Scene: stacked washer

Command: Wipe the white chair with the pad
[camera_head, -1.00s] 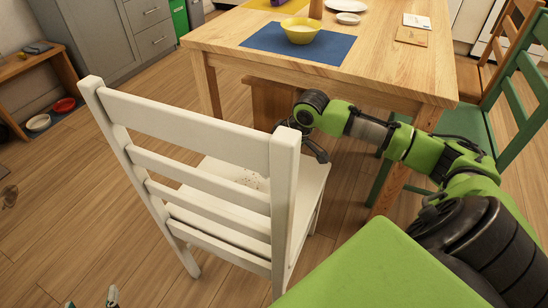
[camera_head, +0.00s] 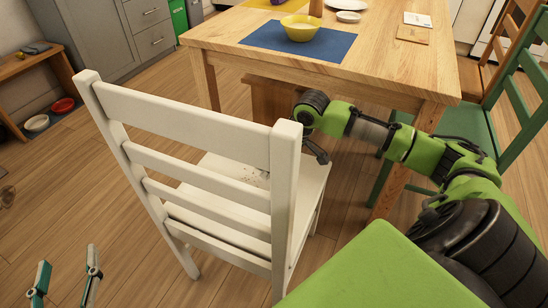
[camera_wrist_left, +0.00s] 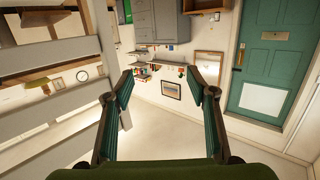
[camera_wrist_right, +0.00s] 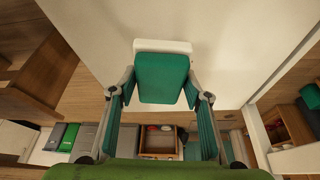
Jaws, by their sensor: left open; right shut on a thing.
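The white chair (camera_head: 200,183) stands in the middle of the head view with its slatted back toward me. A small patch of dark specks (camera_head: 256,174) lies on its seat (camera_head: 218,172), partly hidden by the slats. My right gripper (camera_wrist_right: 161,88) is shut on the pad (camera_wrist_right: 163,77), a teal block with a white part, against the pale seat surface in the right wrist view. In the head view the chair back hides the pad. My left gripper (camera_head: 67,270) is open and empty at the lower left, apart from the chair; its fingers also show in the left wrist view (camera_wrist_left: 158,82).
A wooden table (camera_head: 400,75) stands beyond the chair, with a yellow bowl (camera_head: 300,30) on a blue mat (camera_head: 268,39). A green chair (camera_head: 470,125) is at the right. A low bench (camera_head: 38,62) and bowls (camera_head: 63,105) are at the left.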

